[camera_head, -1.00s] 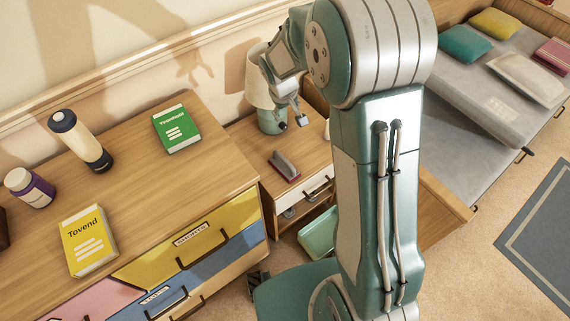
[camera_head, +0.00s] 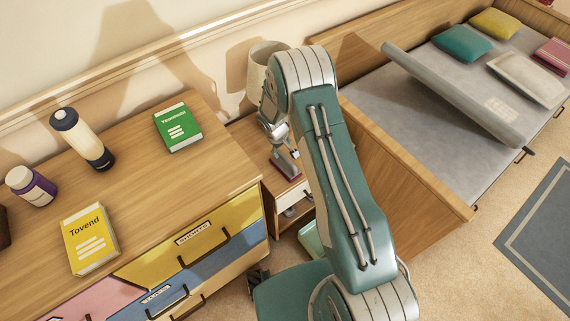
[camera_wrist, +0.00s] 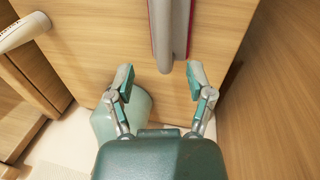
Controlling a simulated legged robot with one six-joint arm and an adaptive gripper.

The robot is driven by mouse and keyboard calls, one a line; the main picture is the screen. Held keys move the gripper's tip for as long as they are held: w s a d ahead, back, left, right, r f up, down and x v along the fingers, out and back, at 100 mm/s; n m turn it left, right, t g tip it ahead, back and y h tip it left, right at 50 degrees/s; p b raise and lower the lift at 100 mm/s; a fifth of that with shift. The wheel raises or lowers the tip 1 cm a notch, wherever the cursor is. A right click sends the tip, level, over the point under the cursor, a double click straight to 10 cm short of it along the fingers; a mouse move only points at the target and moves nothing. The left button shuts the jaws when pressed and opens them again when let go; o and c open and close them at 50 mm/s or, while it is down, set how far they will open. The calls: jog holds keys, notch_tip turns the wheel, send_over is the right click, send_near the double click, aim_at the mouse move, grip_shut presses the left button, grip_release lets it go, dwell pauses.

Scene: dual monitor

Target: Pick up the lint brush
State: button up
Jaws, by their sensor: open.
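The lint brush (camera_head: 287,169), grey with a dark red edge, lies on the small wooden nightstand (camera_head: 246,129) beside the dresser. My gripper (camera_head: 286,150) is down close above it in the head view, and the arm hides part of the nightstand. In the wrist view the brush (camera_wrist: 172,28) shows at the top, its near end ahead of the gap between my two fingertips. My gripper (camera_wrist: 161,78) is open and empty there, with the fingers apart.
A lamp (camera_head: 261,72) stands behind the nightstand's front area, partly hidden by my arm. The dresser (camera_head: 150,150) holds books and bottles on the left. The bed's wooden side (camera_head: 400,170) rises close on the right. A green bin (camera_head: 310,238) is below the nightstand.

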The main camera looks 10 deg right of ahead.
aim_at(285, 157)
jog(key=shift+s+d+f, duration=0.1)
jog(key=shift+d+f, duration=0.05)
jog(key=shift+f, duration=0.9)
jog(key=shift+w+d+f, duration=0.1)
jog(key=shift+d+f, duration=0.1)
jog(key=shift+f, duration=0.85)
jog(key=shift+s+d+f, duration=0.1)
jog(key=shift+d+f, duration=0.05)
jog(key=shift+f, duration=0.9)
grip_shut()
